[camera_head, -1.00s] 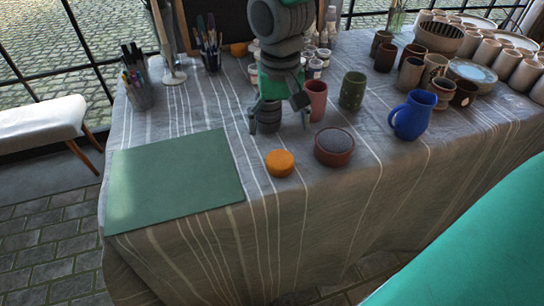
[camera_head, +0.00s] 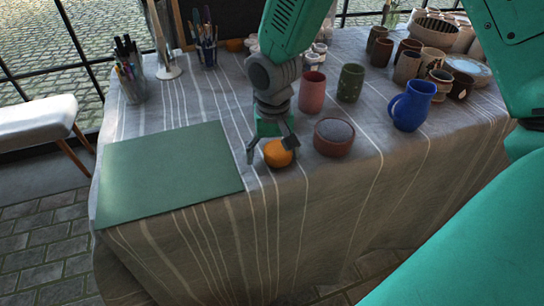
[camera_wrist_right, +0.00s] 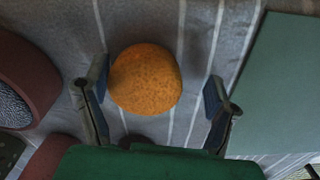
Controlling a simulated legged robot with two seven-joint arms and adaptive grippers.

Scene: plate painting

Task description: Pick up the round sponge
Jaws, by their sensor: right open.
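The round orange sponge (camera_head: 277,153) lies on the striped tablecloth between the green mat and a brown bowl. My right gripper (camera_head: 269,155) is directly over it, with its fingers pointing down. In the right wrist view the sponge (camera_wrist_right: 145,79) sits between the two open fingers (camera_wrist_right: 152,95), nearer the left finger, with a clear gap to the right finger. The fingers are not closed on it. In the head view the right finger partly covers the sponge. My left gripper is not in view.
The green mat (camera_head: 165,172) lies left of the sponge. The brown bowl (camera_head: 333,138) stands close on its right. A pink cup (camera_head: 312,92), a dark green cup (camera_head: 350,83) and a blue jug (camera_head: 411,106) stand farther right. The cloth in front is clear.

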